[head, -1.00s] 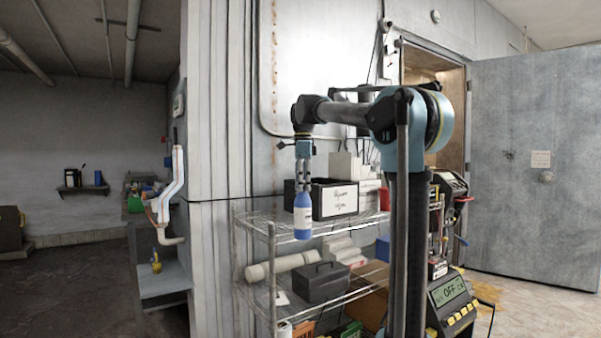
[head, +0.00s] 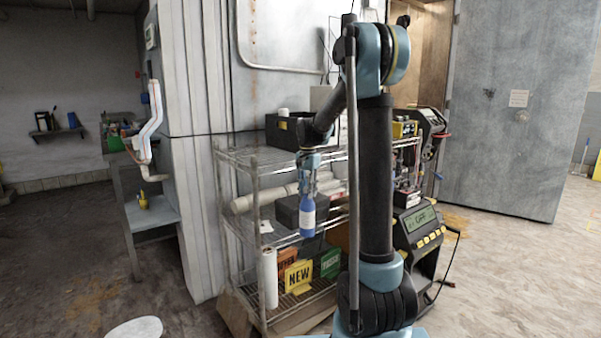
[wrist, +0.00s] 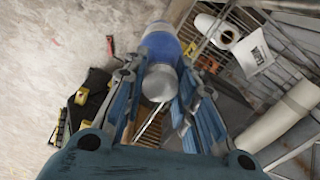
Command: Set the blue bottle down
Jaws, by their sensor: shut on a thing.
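The blue bottle (head: 307,217), with a white label band, hangs upright below my gripper (head: 308,182) in the head view. My gripper is shut on its upper part and points down. The bottle is in front of the wire shelf rack, at about the height of its middle shelf, with nothing seen under its base. In the wrist view the bottle (wrist: 161,45) lies between the two fingers of my gripper (wrist: 165,85), with its grey-white top toward the camera.
The wire rack (head: 262,240) holds a dark box (head: 288,211), a white roll (head: 268,278) and several signs, including a yellow "NEW" sign (head: 298,277). A machine with a display (head: 421,222) stands at right. A white round object (head: 135,329) is at the lower left. The floor (head: 80,270) at left is mostly clear.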

